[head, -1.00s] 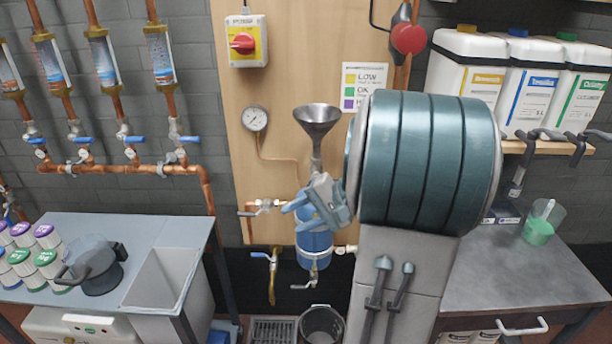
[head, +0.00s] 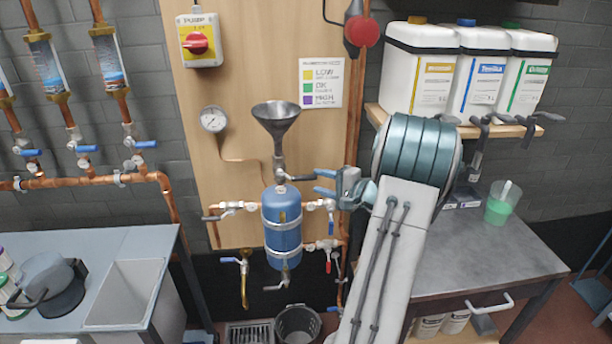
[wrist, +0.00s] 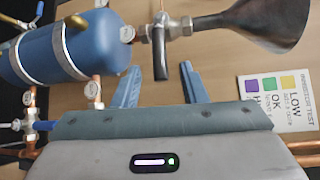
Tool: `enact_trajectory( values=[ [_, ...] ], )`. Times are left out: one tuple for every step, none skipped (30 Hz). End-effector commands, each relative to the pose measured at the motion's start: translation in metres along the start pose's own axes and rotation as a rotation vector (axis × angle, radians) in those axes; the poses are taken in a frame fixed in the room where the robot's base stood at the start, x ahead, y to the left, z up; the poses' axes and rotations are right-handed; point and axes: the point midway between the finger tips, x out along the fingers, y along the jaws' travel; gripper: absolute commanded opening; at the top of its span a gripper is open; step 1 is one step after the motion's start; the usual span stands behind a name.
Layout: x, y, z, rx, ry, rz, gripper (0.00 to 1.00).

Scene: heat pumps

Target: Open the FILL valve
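A blue tank (head: 283,222) hangs on the wooden panel below a grey funnel (head: 276,120). Between them sits a valve (head: 280,177) with a grey lever pointing right; I take it for the FILL valve, but its tag is unreadable. In the wrist view its lever (wrist: 160,52) points toward my gripper, across the pipe. My gripper (head: 320,182) is right of the lever, fingers apart and empty, pointing left. In the wrist view the open fingers (wrist: 160,80) lie on either side of the lever's line, with the lever tip just beyond or between them; depth is unclear.
More small valves (head: 325,246) and copper pipes surround the tank. A gauge (head: 213,119) and a red pump switch (head: 196,42) are on the panel. A steel table (head: 470,255) and a shelf with white canisters (head: 420,85) stand right. A bucket (head: 298,325) is below.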

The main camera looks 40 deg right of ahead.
Motion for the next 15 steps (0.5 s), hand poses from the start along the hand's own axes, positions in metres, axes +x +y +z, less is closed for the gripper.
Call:
enact_trajectory(
  values=[
    [0.012, -0.002, 0.001, 0.001, -0.005, 0.001, 0.39],
    [0.018, -0.002, 0.001, 0.0, -0.004, 0.001, 0.39],
    [0.025, -0.001, 0.001, 0.0, -0.003, 0.001, 0.39],
    [0.03, -0.001, 0.001, 0.001, -0.003, 0.002, 0.39],
    [0.035, -0.001, 0.001, 0.0, -0.004, 0.002, 0.39],
    [0.04, -0.001, 0.001, 0.0, -0.004, 0.001, 0.39],
    [0.044, -0.001, 0.001, 0.0, -0.003, 0.0, 0.39],
    [0.047, -0.001, 0.001, 0.001, -0.002, 0.001, 0.39],
    [0.051, 0.0, 0.001, 0.001, -0.002, 0.002, 0.39],
    [0.053, 0.0, 0.001, 0.0, -0.002, 0.002, 0.39],
    [0.055, 0.0, 0.001, 0.0, -0.002, 0.002, 0.39],
    [0.057, 0.0, 0.001, -0.001, -0.002, 0.001, 0.39],
    [0.058, 0.0, 0.001, -0.001, -0.002, 0.001, 0.39],
    [0.059, 0.0, 0.001, -0.001, -0.001, 0.001, 0.39],
    [0.059, 0.0, 0.001, -0.001, -0.001, 0.001, 0.39]
  ],
)
